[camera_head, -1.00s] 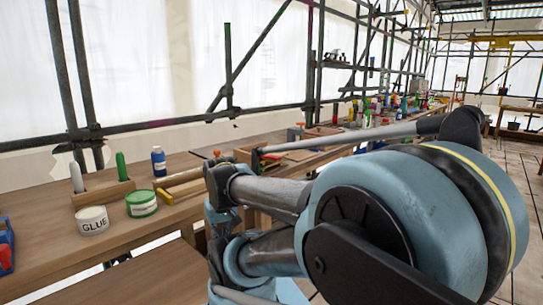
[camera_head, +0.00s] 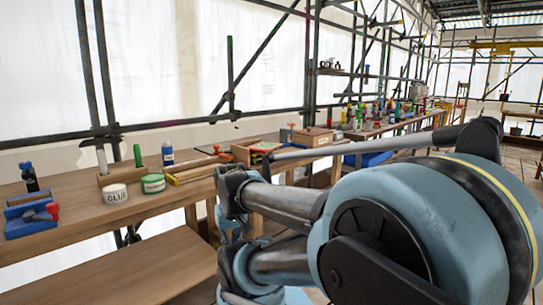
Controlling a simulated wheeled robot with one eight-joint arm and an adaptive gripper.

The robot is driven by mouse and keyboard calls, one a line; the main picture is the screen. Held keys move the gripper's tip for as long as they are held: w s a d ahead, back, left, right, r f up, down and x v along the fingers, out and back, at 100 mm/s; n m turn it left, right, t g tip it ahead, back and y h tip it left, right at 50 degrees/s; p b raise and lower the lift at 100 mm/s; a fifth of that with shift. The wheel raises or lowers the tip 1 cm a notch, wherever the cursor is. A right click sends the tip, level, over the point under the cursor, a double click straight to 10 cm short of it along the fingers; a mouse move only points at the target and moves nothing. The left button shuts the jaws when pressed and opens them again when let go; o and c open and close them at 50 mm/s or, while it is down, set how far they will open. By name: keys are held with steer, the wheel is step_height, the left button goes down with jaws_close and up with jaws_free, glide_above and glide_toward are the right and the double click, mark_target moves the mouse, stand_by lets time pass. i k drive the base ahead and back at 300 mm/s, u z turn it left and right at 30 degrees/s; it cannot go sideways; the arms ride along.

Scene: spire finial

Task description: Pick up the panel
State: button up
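No thing that I can clearly make out as the panel shows in the head view. My blue and black arm fills the right and lower middle of the view, in front of the workbench (camera_head: 75,220). My gripper cannot be made out; the arm's far end is hidden behind its own links or out of frame. A brown wooden box (camera_head: 313,137) and an open wooden tray (camera_head: 243,150) with small coloured items stand on the bench behind the arm.
A white glue tub (camera_head: 115,194), a green-labelled tin (camera_head: 153,184), a blue bottle (camera_head: 168,154) and a blue tool (camera_head: 30,217) with a red knob stand on the bench. Scaffold poles (camera_head: 90,70) rise behind it. A lower wooden shelf (camera_head: 130,272) runs below. Floor shows at far right.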

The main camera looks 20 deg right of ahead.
mark_target(262, 148)
steer(key=k, duration=0.95)
steer(key=z, duration=0.55)
steer(key=i, duration=1)
steer(key=u, duration=0.05)
